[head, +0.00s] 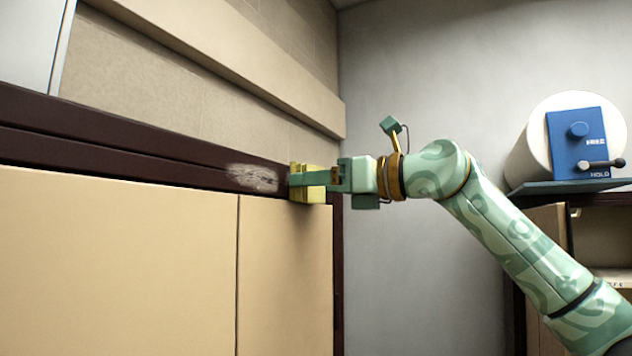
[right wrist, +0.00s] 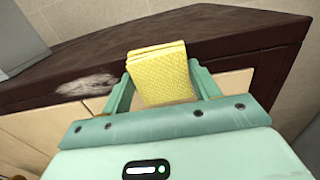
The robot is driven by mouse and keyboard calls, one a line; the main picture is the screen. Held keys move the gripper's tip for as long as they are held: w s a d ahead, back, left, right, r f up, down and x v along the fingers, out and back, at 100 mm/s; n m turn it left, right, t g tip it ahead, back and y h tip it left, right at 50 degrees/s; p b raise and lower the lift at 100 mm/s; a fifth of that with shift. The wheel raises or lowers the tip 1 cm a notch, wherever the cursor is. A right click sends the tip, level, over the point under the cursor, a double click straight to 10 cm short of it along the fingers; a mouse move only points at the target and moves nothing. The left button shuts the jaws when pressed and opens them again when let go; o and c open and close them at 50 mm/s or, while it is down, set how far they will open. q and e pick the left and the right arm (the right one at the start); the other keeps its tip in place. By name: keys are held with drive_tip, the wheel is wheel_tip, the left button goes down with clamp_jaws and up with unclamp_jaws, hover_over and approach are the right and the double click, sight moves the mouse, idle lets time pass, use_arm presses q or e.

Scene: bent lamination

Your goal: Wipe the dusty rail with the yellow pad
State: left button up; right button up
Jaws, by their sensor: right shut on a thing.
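The dark brown rail (head: 120,146) runs along the top of the tan cabinet doors in the head view. A pale dusty patch (head: 252,178) lies on its face near the right end; the patch also shows in the right wrist view (right wrist: 88,85). My right gripper (head: 308,178) is shut on the yellow pad (head: 313,194). The pad is at the rail's right end, just right of the dust, and seems close to the rail; I cannot tell whether it touches. In the right wrist view the pad (right wrist: 160,72) stands between the two green fingers. My left gripper is not in view.
Tan cabinet doors (head: 120,260) fill the space below the rail. A tan ledge (head: 230,70) runs along the wall above. At the right, a blue-fronted white drum (head: 540,150) stands on a shelf (head: 560,187). The grey wall between is clear.

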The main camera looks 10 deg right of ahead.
sight(225, 167)
drive_tip(key=s+a+b, duration=0.2)
drive_tip(key=s, duration=0.1)
drive_tip(key=shift+a+b, duration=0.15)
drive_tip(key=shift+b, duration=0.2)
drive_tip(key=shift+s+a+f+b, duration=0.15)
drive_tip(key=shift+s+a+b, duration=0.4)
drive_tip(key=shift+s+b, duration=0.3)
drive_tip(key=shift+s+a, duration=0.4)
drive_tip(key=shift+s, duration=0.1)
drive_tip(key=shift+s+a+b, duration=0.7)
drive_tip(key=shift+s+b, duration=0.3)
drive_tip(key=shift+b, duration=0.2)
drive_tip(key=shift+s+a, duration=0.3)
drive_tip(key=shift+s, duration=0.1)
drive_tip(key=shift+s+a+b, duration=0.5)
drive_tip(key=shift+s+b, duration=0.15)
drive_tip(key=shift+b, duration=0.15)
drive_tip(key=shift+s+a+b, duration=0.3)
drive_tip(key=shift+s+a, duration=0.2)
drive_tip(key=shift+s, duration=0.2)
drive_tip(key=shift+s+a+b, duration=0.55)
drive_tip(key=shift+s+b, duration=0.1)
drive_tip(key=shift+s, duration=0.05)
drive_tip(key=shift+s+a, duration=0.4)
drive_tip(key=shift+s, duration=0.2)
